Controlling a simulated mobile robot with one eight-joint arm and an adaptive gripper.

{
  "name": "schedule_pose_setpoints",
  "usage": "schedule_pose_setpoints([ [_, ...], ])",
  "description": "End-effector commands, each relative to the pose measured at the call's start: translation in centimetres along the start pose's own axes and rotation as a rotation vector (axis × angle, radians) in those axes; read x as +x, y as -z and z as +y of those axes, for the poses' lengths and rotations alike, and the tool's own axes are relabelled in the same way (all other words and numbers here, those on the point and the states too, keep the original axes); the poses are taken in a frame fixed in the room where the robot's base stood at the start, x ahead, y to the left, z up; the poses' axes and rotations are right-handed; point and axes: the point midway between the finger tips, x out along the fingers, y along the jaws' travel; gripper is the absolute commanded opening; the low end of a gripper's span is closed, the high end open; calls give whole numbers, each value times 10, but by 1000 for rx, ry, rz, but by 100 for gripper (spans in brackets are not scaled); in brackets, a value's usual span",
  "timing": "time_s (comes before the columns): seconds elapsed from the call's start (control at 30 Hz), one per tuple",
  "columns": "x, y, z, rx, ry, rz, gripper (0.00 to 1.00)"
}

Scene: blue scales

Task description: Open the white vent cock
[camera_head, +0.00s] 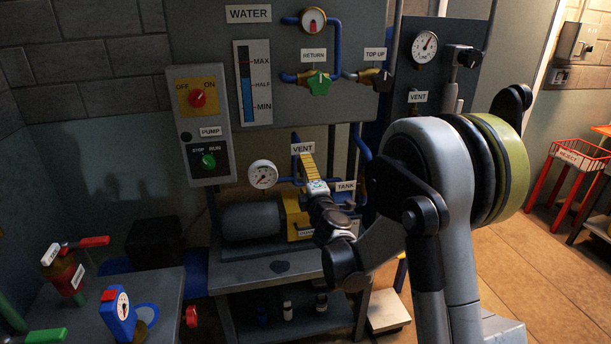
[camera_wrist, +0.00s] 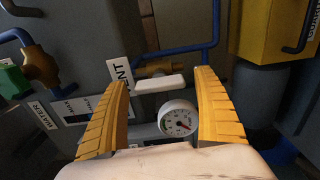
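The white vent cock's lever (camera_wrist: 160,83) shows in the wrist view, with a brass body behind it on blue pipe. It lies crosswise in the gap between the fingertips of my gripper (camera_wrist: 161,78). The two yellow fingers are apart, and I see no contact with the lever; how deep it sits between them I cannot tell. In the head view my gripper (camera_head: 308,167) is just below a VENT label (camera_head: 303,148), in front of the pump, and it hides the cock there.
A white-faced gauge (camera_wrist: 177,118) is close below the lever in the wrist view. Blue pipes (camera_wrist: 178,50) run behind it. In the head view a yellow pump part (camera_head: 297,215) and a TANK label (camera_head: 345,186) are close by. Another VENT label (camera_head: 418,97) is farther right.

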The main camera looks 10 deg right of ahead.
Motion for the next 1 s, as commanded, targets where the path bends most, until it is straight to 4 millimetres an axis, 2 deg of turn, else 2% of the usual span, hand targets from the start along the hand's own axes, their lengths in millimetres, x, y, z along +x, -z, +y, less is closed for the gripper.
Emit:
schedule_pose_setpoints([
  [0.23, -1, 0, 0, 1, 0, 0, 79],
  [0.33, -9, 0, 0, 1, 0, 0, 79],
  [0.8, -104, 0, 0, 1, 0, 0, 79],
  [1.0, -119, 0, 0, 0, 0, 0, 79],
])
